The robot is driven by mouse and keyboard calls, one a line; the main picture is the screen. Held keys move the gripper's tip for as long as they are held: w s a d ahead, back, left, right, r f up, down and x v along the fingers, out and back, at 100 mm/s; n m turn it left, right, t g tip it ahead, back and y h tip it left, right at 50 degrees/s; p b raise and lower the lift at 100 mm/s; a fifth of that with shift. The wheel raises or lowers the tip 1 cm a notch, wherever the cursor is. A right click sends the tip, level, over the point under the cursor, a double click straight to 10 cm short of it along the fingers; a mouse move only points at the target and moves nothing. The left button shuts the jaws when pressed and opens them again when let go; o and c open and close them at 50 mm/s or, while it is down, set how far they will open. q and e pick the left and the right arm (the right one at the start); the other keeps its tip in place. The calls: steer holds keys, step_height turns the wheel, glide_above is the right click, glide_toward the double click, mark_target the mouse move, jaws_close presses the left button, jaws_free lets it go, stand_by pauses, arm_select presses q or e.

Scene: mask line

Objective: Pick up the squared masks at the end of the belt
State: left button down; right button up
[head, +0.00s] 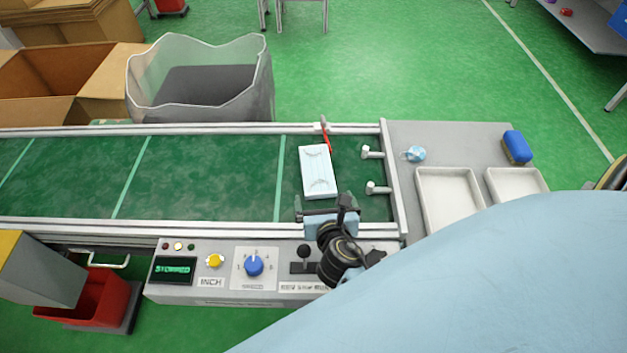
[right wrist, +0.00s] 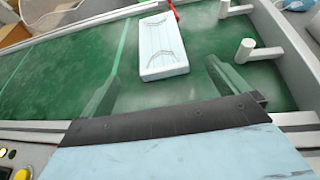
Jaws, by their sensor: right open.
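A white rectangular mask stack (head: 317,172) lies flat near the right end of the green belt (head: 200,180). It also shows in the right wrist view (right wrist: 163,48), ahead of the fingers. My right gripper (head: 328,208) is at the belt's near rail, just short of the mask stack. In the right wrist view its two fingers (right wrist: 172,92) are spread wide, with nothing between them and the stack beyond, apart from them. My left gripper is not in view.
Two white pegs (head: 374,153) stand at the belt's end. Beyond are a grey end table with white trays (head: 450,198), a blue brush (head: 516,147) and a small blue item (head: 414,154). The control panel (head: 220,270) runs along the near side. A clear-lined bin (head: 200,80) stands behind the belt.

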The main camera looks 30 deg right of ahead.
steer(key=shift+w+f, duration=0.1)
steer(key=shift+f, duration=0.15)
steer(key=b, duration=0.2)
glide_toward(318, 174)
steer(key=x, duration=0.3)
steer(key=shift+a+f, duration=0.1)
steer(key=shift+f, duration=0.25)
steer(key=shift+x, duration=0.9)
steer(key=b+x, duration=0.1)
steer(key=x, duration=0.2)
steer(key=shift+w+d+b, duration=0.25)
steer(key=shift+w+b, duration=0.1)
steer(key=shift+w+d+f, duration=0.1)
steer(key=shift+w+d, duration=0.05)
steer(key=shift+w, duration=0.15)
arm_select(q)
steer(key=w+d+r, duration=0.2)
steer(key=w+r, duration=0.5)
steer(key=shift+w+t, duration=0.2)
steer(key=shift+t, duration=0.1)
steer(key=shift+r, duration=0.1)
arm_select(e)
steer(key=shift+c, duration=0.4)
steer(key=c, duration=0.9)
steer(key=shift+c, duration=0.2)
